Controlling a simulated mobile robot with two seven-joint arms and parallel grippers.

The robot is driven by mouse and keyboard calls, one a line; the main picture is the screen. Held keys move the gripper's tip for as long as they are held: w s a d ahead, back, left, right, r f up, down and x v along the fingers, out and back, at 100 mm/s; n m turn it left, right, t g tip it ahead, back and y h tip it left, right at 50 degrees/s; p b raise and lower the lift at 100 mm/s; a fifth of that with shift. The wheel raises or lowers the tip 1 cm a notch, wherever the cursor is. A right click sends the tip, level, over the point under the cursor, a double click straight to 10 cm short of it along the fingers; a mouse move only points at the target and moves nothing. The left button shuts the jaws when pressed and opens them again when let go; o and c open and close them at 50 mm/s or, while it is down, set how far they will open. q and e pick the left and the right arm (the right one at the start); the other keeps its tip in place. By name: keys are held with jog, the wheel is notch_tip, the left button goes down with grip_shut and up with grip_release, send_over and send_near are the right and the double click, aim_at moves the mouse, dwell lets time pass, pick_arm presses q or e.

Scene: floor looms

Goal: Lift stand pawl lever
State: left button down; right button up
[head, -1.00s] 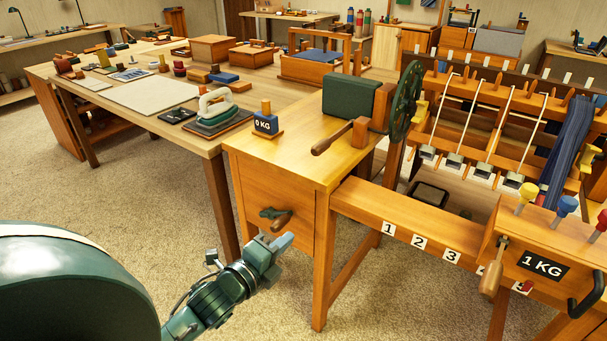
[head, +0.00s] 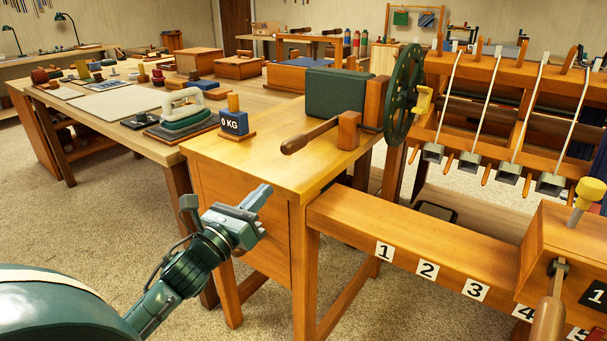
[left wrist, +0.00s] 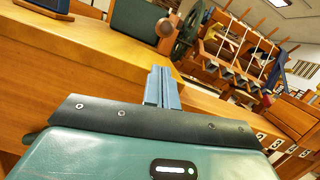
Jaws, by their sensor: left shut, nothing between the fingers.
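A lever with a dark wooden handle (head: 311,136) sticks out to the left from a wooden block on top of the wooden stand (head: 255,160), beside a dark green toothed wheel (head: 404,94). I cannot tell for sure that it is the pawl lever. My left gripper (head: 258,198) is shut and empty, in front of the stand's near side and below its top, apart from the handle. Its closed fingers (left wrist: 163,86) point toward the stand in the left wrist view, where the wheel (left wrist: 188,35) also shows. My right gripper is not in view.
A blue 0 KG block (head: 234,122) stands on the stand's left edge. A numbered rail (head: 430,235) runs right to a wooden box (head: 565,245) with a hanging wooden handle (head: 549,318). A long table (head: 110,103) holds many items at left. Carpet is clear at front left.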

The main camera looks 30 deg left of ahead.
aim_at(290, 177)
pick_arm(q)
jog(key=shift+w, duration=0.2)
jog(key=shift+s, duration=0.1)
jog(key=x, duration=1)
jog(key=shift+b, duration=0.3)
